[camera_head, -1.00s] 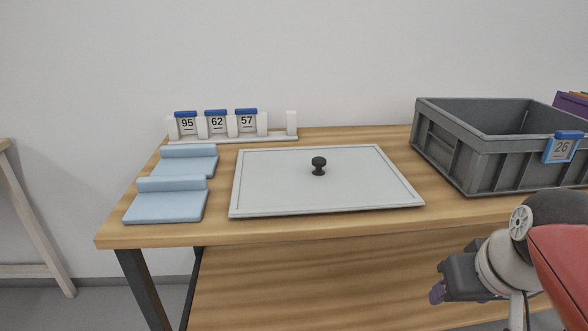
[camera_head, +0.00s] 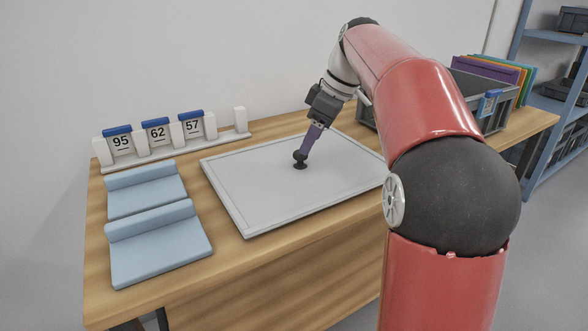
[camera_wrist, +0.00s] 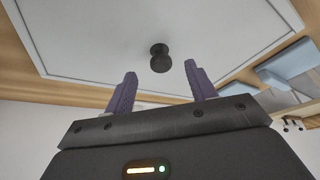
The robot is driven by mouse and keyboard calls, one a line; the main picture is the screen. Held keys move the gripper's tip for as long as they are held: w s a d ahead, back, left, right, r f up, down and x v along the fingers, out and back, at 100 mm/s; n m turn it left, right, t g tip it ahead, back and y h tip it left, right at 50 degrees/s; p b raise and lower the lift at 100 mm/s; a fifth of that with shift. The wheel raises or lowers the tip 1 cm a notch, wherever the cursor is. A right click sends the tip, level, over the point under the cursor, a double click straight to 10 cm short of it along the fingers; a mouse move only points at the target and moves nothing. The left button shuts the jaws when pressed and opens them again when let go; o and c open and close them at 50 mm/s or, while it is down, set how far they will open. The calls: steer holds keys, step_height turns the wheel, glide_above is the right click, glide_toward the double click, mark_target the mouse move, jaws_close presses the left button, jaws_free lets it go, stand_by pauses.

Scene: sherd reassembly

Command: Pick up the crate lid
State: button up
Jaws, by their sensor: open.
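The crate lid (camera_head: 252,186) is a flat pale grey panel with a raised rim, lying on the wooden table. A black knob (camera_head: 300,157) stands at its middle. My gripper (camera_head: 308,146) is over the lid with its purple fingers close to the knob. In the wrist view the lid (camera_wrist: 100,40) fills the upper part, and the knob (camera_wrist: 160,60) shows just beyond and between the two spread fingertips of my gripper (camera_wrist: 162,80). The gripper is open and holds nothing. Whether a finger touches the knob cannot be told.
A grey crate (camera_head: 500,117) with a blue tag stands at the right, partly behind my arm. Two light blue padded rests (camera_head: 160,245) lie left of the lid. A white rack (camera_head: 150,151) with blue-topped number tags stands behind them. A blue shelf (camera_head: 545,100) is at far right.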

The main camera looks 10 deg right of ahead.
mark_target(300, 162)
steer(key=x, duration=0.5)
steer(key=shift+a+b, duration=0.1)
steer(key=shift+b, duration=0.2)
steer(key=c, duration=1.2)
steer(key=shift+r, duration=0.1)
jaws_close()
steer(key=shift+r, duration=0.1)
